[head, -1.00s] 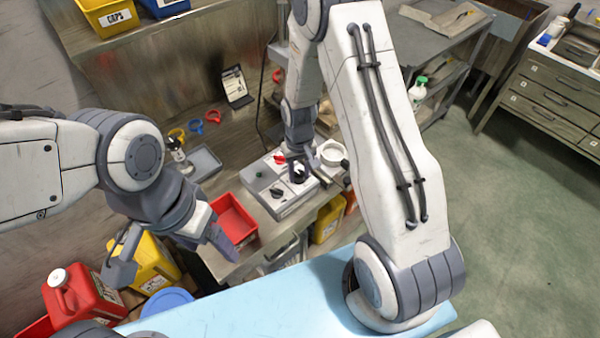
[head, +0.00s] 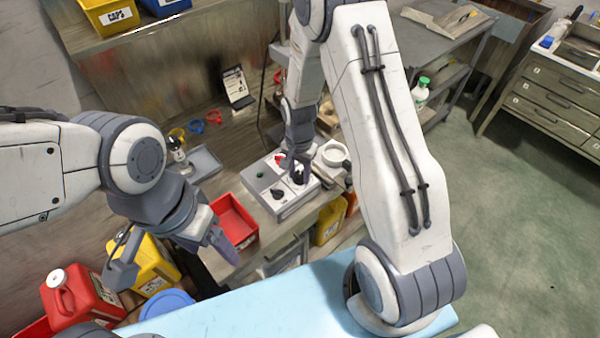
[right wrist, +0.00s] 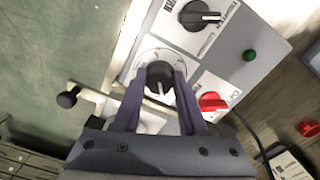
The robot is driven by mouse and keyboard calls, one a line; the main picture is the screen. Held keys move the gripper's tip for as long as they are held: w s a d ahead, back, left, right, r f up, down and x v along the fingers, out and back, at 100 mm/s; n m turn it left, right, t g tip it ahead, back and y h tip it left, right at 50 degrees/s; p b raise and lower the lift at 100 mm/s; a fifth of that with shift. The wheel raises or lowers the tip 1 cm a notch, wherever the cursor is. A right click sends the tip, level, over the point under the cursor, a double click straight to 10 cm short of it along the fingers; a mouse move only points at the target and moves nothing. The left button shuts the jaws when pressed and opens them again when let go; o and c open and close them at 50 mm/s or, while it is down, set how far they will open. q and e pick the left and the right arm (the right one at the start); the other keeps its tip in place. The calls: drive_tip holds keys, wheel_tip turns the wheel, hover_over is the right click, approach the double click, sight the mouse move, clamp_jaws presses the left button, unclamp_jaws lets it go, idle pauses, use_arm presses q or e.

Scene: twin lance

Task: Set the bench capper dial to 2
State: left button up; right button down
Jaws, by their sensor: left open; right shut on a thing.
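The bench capper (head: 290,208) is a pale grey box on the metal bench in the head view. Its panel also shows in the right wrist view (right wrist: 228,62). My right gripper (head: 300,177) points down onto the panel. In the right wrist view its fingers (right wrist: 158,84) are shut on a black dial (right wrist: 159,75) with a white pointer line, on a clear round surround. A second black dial (right wrist: 200,15) sits free beside it. Which number the held dial points to cannot be read. My left gripper (head: 170,252) is open and empty, left of the red tray.
The panel also has a green button (right wrist: 249,55) and a red knob (right wrist: 212,102). A red tray (head: 235,222) stands left of the capper, and a white round dish (head: 334,154) right of it. Red and yellow jugs (head: 80,293) stand at lower left.

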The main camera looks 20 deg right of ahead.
sight(299, 174)
drive_tip(key=shift+w+r+m, duration=0.1)
drive_tip(key=shift+w+m, duration=0.05)
drive_tip(key=shift+m, duration=0.15)
drive_tip(key=shift+c, duration=2.3)
unclamp_jaws()
wheel_tip(299, 174, up, 10)
drive_tip(key=b, duration=0.1)
drive_tip(key=shift+r+b, duration=0.2)
drive_tip(key=shift+b, duration=0.2)
